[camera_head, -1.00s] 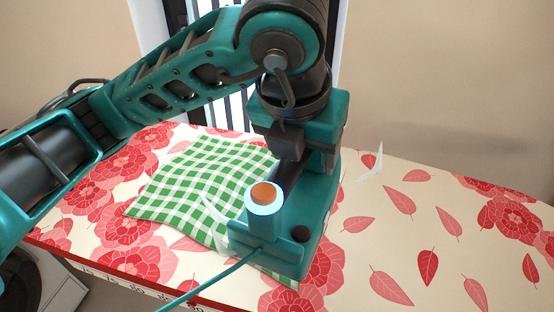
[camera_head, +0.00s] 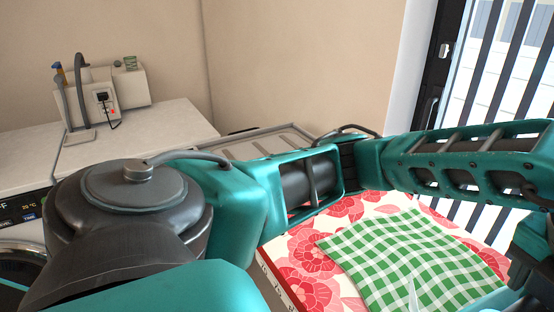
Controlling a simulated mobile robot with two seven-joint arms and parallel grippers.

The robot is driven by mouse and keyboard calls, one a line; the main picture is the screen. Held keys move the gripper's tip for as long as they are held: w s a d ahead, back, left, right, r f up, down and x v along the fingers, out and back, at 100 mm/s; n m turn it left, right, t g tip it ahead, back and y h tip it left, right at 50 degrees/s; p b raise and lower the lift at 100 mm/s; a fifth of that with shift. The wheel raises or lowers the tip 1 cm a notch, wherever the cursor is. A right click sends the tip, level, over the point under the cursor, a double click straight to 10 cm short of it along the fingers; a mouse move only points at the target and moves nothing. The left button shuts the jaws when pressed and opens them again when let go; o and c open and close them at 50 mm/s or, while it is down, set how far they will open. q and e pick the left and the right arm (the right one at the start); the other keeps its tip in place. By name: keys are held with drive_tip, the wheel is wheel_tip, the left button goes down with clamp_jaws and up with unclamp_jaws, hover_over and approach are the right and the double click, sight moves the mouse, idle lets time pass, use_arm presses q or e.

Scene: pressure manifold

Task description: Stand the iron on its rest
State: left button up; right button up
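The iron is not visible in this view. A pale slotted metal frame (camera_head: 262,141), which looks like the iron rest, stands at the board's far left end, partly hidden behind my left arm. The ironing board has a cream cover with red flowers (camera_head: 305,275). A green and white checked cloth (camera_head: 415,255) lies on it. My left arm crosses the whole picture, and its wrist is cut off at the lower right edge. A white sliver over the cloth may be a tip of my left gripper (camera_head: 413,296); its opening cannot be seen. My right gripper is out of view.
A pale counter (camera_head: 135,135) at the left carries a white box with a socket and cable (camera_head: 102,97). A machine with a lit display (camera_head: 25,214) is below it. A barred glass door (camera_head: 500,75) stands at the right behind the board.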

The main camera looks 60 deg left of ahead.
sight(500, 289)
use_arm(q)
drive_tip(key=shift+a, duration=0.1)
idle(0.3)
